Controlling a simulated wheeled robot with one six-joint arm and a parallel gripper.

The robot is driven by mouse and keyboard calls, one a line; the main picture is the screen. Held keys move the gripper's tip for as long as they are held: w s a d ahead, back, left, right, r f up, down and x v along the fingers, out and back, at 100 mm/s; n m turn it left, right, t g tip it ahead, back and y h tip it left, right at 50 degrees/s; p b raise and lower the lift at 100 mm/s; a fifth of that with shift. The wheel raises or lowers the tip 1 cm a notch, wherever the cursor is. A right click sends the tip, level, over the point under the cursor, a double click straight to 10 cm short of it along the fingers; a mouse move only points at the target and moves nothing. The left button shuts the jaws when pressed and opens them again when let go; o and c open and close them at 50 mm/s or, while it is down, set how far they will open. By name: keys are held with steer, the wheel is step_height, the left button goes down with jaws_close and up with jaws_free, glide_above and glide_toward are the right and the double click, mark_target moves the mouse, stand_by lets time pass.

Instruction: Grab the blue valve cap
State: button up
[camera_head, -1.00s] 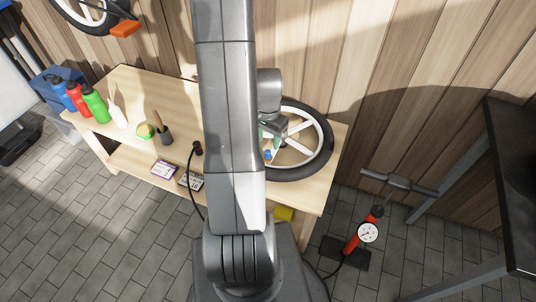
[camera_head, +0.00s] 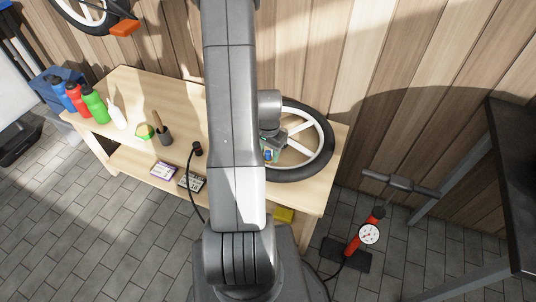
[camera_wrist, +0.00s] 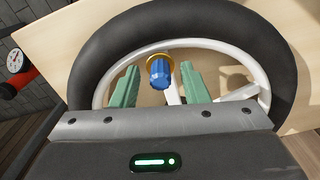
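The blue valve cap (camera_wrist: 160,72) sits on a brass-coloured ring at the wheel's rim in the wrist view. It also shows as a small blue spot in the head view (camera_head: 268,155). My gripper (camera_wrist: 158,80) has its two green fingers apart, one on each side of the cap, with gaps between. The cap is not gripped. The wheel (camera_wrist: 98,47) has a black tyre, a white rim and white spokes, and lies flat on the workbench. In the head view my arm hides part of the wheel.
Several bottles, among them a green one (camera_head: 95,105), stand at the bench's left end. A red floor pump (camera_head: 368,232) stands on the floor at right. The workbench (camera_head: 132,84) has bare wood at the back left.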

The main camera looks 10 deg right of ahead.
jaws_close()
steer(key=shift+r, duration=0.1)
